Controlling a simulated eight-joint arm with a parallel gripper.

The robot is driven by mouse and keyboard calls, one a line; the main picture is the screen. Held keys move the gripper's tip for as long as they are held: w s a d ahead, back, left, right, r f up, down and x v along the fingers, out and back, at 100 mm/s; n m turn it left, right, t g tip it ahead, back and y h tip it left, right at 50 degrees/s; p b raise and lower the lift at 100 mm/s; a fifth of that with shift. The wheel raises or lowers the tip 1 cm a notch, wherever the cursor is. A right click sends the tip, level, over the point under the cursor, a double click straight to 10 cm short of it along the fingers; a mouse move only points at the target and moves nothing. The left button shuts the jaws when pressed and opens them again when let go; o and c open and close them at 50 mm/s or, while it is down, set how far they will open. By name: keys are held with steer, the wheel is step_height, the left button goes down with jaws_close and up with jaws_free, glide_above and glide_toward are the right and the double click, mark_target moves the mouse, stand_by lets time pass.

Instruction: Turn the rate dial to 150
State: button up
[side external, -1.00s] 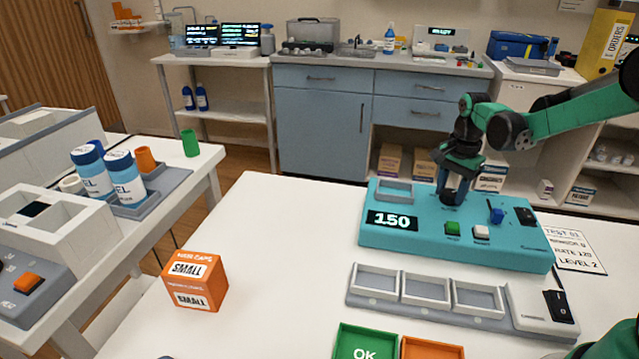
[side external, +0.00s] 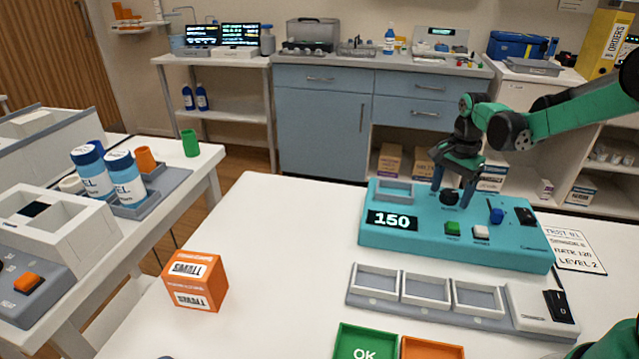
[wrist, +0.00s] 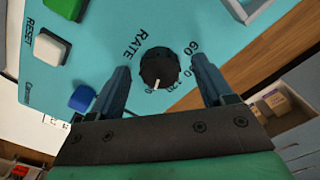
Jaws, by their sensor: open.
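The black rate dial (side external: 449,197) sits on the teal console (side external: 400,239), whose display (side external: 392,220) reads 150. In the wrist view the dial (wrist: 159,68) shows a white pointer mark, beside the printed word RATE and a scale with 60 and 120 legible. My gripper (side external: 452,194) is open, with one finger on each side of the dial. In the wrist view both fingers of my gripper (wrist: 163,80) stand apart from the dial, with teal surface showing between.
The console also has a green button (side external: 452,228), a white button (side external: 481,232), a blue knob (side external: 496,216) and a black switch (side external: 525,216). A three-compartment tray (side external: 425,291) lies in front. An orange box (side external: 195,281) stands left; the table between is clear.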

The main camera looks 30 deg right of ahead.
mark_target(450, 193)
steer(key=shift+r, duration=2.8)
steer(key=s+a+r+n+t, duration=0.1)
steer(key=s+a+n+t, duration=0.2)
steer(key=a+n, duration=0.5)
steer(key=s+a+r+n+t, duration=0.2)
steer(key=s+a+n+t, duration=0.2)
steer(key=a+n, duration=0.3)
steer(key=shift+s+a+r+n, duration=0.15)
steer(key=shift+s+a+n, duration=0.25)
steer(key=shift+s+n, duration=0.5)
steer(key=shift+w, duration=0.15)
